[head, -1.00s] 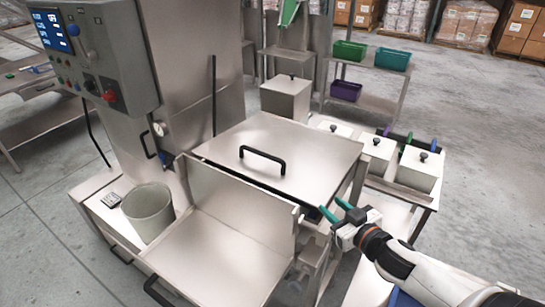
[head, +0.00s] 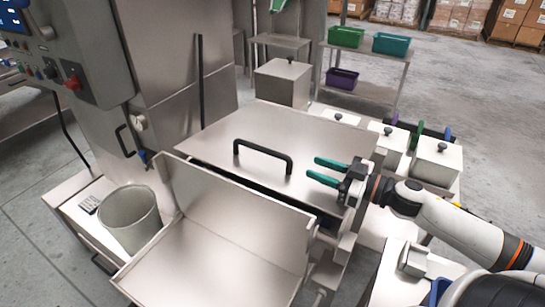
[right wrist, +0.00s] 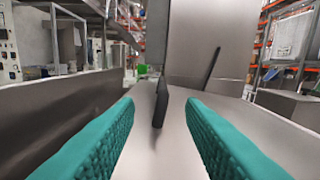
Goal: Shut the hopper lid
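The hopper lid (head: 215,137) is a flat steel plate with a black bar handle (head: 263,155) near its front edge. It lies nearly level over the hopper, with a dark gap under its front edge; I cannot tell whether it is fully seated. My right gripper (head: 314,167) has two green fingers, open and empty, above the lid's right part, pointing left at the handle and a little apart from it. In the right wrist view the handle (right wrist: 161,103) shows end-on, ahead and between the open fingers. My left gripper is not in view.
An open steel chute tray (head: 215,262) stands in front of the lid. A grey bucket (head: 130,222) sits at left below the control box (head: 75,50). Lidded bins (head: 436,160) stand at right. A black upright rod (head: 200,85) rises behind the lid.

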